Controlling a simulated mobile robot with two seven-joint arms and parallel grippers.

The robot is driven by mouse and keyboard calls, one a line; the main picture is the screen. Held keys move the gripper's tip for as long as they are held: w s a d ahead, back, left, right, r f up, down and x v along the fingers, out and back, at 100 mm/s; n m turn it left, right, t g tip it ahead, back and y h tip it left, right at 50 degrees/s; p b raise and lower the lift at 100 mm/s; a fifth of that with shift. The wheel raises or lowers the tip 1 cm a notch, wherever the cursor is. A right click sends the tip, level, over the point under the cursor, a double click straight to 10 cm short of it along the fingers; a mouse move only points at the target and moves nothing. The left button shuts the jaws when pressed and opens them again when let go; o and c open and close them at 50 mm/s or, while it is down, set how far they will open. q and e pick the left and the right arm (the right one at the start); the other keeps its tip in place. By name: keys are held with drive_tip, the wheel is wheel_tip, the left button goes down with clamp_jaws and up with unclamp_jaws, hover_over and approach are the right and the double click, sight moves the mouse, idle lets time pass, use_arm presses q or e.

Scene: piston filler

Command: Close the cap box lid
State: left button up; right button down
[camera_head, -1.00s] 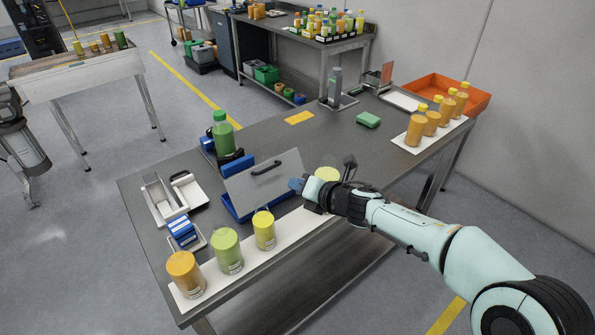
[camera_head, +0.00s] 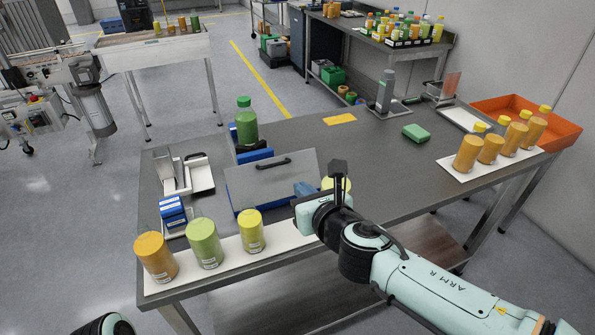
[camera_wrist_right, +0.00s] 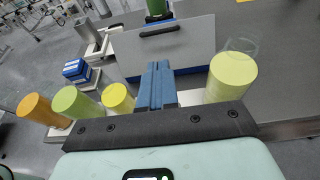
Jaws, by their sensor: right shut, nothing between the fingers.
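The lid also shows in the wrist view (camera_wrist_right: 185,45), beyond the fingers. My right gripper (camera_head: 303,189) is shut and empty, its blue fingertips just in front of the lid's lower right part. In the wrist view the fingers (camera_wrist_right: 156,80) are together and overlap the lid's lower edge. I cannot tell whether they touch it. The box's inside is hidden.
Orange, green and yellow jars (camera_head: 204,243) stand along the front edge, left of my right gripper. A yellow-green jar (camera_wrist_right: 231,77) stands close on its right. A green bottle (camera_head: 246,122) stands behind the lid. The table's middle right is clear up to the green sponge (camera_head: 416,132).

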approach(276, 165)
use_arm(q)
drive_tip(key=shift+s+r, duration=0.15)
use_arm(e)
drive_tip(key=x, duration=0.7)
use_arm(q)
drive_tip(key=shift+p, duration=0.3)
